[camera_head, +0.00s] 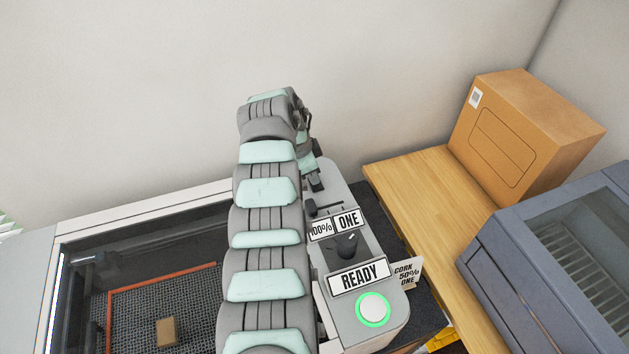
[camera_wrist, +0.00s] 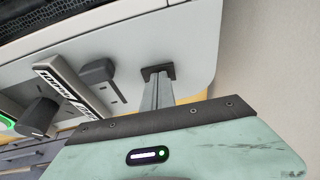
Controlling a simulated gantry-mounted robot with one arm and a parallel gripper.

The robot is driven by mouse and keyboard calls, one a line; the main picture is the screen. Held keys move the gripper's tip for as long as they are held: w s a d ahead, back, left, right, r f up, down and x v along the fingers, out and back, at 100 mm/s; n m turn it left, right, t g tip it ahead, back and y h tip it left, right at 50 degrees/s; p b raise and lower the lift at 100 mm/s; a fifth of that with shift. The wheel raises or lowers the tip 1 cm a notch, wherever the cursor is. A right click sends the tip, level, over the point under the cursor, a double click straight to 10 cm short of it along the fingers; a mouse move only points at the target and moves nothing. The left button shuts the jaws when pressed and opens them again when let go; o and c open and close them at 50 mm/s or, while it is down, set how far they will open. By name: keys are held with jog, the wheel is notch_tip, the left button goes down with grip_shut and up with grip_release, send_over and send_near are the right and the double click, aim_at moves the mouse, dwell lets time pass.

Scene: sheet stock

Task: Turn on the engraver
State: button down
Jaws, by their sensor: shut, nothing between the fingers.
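The engraver's grey control panel (camera_head: 350,300) carries a READY sign (camera_head: 358,277), a white button with a lit green ring (camera_head: 373,309), a dark rotary knob (camera_head: 345,245) and displays reading 100% (camera_head: 321,231) and ONE (camera_head: 348,220). A dark slider (camera_head: 311,207) sits near the left end of its slot; it also shows in the wrist view (camera_wrist: 98,71). My gripper (camera_head: 317,185) is shut and empty over the panel's far end, beyond the slider. In the wrist view its fingertips (camera_wrist: 158,73) are beside the slider, apart from it; whether they touch the panel is unclear.
A card (camera_head: 406,275) beside the panel reads CORK 50% ONE. A small brown block (camera_head: 166,331) lies on the engraver's mesh bed (camera_head: 135,305). A cardboard box (camera_head: 525,135) stands on the wooden table (camera_head: 425,195), with a grey-blue machine (camera_head: 550,270) at right. My arm hides the panel's left side.

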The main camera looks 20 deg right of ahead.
jog(key=shift+s+d+r, duration=0.1)
jog(key=shift+r, duration=0.1)
jog(key=shift+r, duration=0.35)
jog(key=s+b+v, duration=0.1)
jog(key=v, duration=1.2)
jog(key=shift+s+d, duration=0.2)
jog(key=shift+d, duration=0.15)
